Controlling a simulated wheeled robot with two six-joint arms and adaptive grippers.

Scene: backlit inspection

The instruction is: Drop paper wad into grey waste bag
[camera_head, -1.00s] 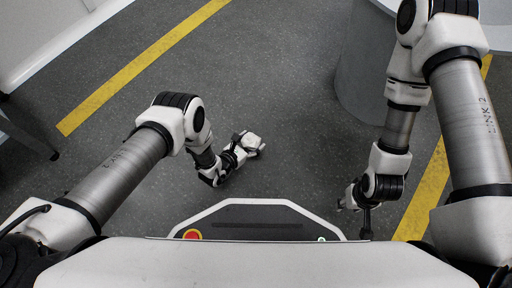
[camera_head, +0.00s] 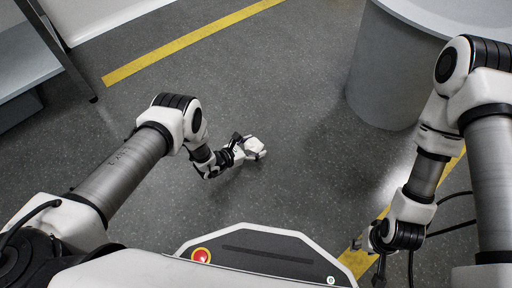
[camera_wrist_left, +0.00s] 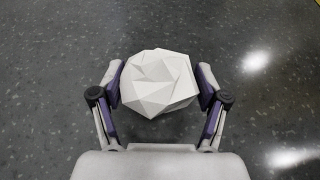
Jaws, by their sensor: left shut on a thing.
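The paper wad (camera_wrist_left: 158,82) is a white, faceted crumpled ball. My left gripper (camera_head: 250,148) is shut on it, with one finger on each side of it in the left wrist view. The wad also shows at the fingertips in the head view (camera_head: 254,147), held above the dark floor. My right gripper (camera_head: 372,250) hangs at the lower right, partly hidden by its own arm; its fingers are too small to tell open from shut. No grey waste bag can be made out in either view.
A large grey round-sided stand (camera_head: 388,70) is at the upper right. A grey shelf or table (camera_head: 28,60) with a dark leg is at the upper left. Yellow tape (camera_head: 190,40) crosses the floor. The middle floor is clear.

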